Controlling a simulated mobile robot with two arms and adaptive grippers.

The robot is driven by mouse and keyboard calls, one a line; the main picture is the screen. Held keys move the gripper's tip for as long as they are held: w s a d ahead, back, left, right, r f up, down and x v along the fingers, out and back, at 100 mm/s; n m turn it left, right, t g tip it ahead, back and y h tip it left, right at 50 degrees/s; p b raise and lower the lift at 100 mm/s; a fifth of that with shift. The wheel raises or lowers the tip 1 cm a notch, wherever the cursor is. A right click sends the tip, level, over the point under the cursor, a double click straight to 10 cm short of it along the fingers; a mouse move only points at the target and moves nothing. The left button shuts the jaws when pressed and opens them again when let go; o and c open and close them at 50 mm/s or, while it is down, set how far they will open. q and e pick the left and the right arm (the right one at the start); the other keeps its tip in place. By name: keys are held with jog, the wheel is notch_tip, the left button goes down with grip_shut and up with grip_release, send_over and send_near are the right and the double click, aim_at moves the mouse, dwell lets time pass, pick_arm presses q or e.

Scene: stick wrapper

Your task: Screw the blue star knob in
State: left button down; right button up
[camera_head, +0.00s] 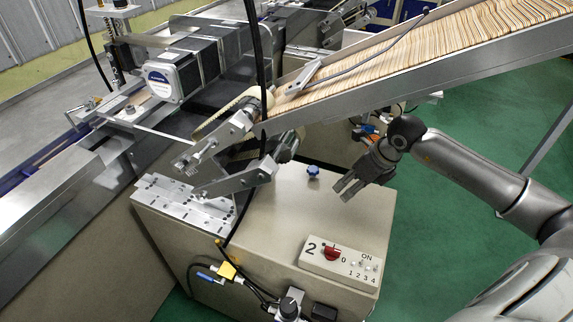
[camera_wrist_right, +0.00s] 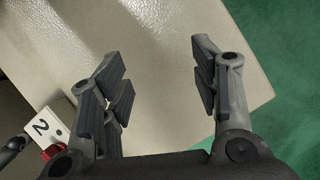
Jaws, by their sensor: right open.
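The small blue star knob (camera_head: 313,171) is on the top of the beige cabinet (camera_head: 285,215) in the head view, near the metal bracket. My right gripper (camera_head: 344,191) is just right of the knob, apart from it, above the cabinet top. In the right wrist view the gripper (camera_wrist_right: 160,75) is open, with nothing between its fingers but the bare cabinet top. The knob does not show in the wrist view. My left gripper is not in view.
A control panel (camera_head: 340,262) with a red switch (camera_head: 332,254) is on the cabinet front. A sloped conveyor (camera_head: 430,60) full of sticks passes above and behind the gripper. A black cable (camera_head: 258,60) hangs left of the knob. Green floor (camera_head: 440,215) is free at right.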

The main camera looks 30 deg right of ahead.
jog(key=shift+w+r, duration=0.15)
jog(key=shift+w, duration=0.1)
jog(key=shift+w+r, duration=0.1)
jog(key=w, duration=0.1)
jog(key=w+p, duration=0.1)
jog(key=w, duration=0.1)
jog(key=shift+w+a, duration=0.3)
jog(key=shift+a, duration=0.05)
send_over(313, 169)
jog(key=s, duration=0.3)
jog(key=shift+d, duration=0.45)
jog(key=shift+w+a, duration=0.15)
jog(key=shift+w, duration=0.35)
jog(key=shift+w+f+b, duration=0.1)
jog(key=shift+f+b, duration=0.2)
jog(key=shift+f, duration=0.25)
jog(key=b+x, duration=0.2)
jog(key=x, duration=0.1)
jog(key=shift+f+b, duration=0.15)
jog(key=shift+b, duration=0.15)
jog(key=shift+w+f, duration=0.25)
jog(key=shift+f, duration=0.15)
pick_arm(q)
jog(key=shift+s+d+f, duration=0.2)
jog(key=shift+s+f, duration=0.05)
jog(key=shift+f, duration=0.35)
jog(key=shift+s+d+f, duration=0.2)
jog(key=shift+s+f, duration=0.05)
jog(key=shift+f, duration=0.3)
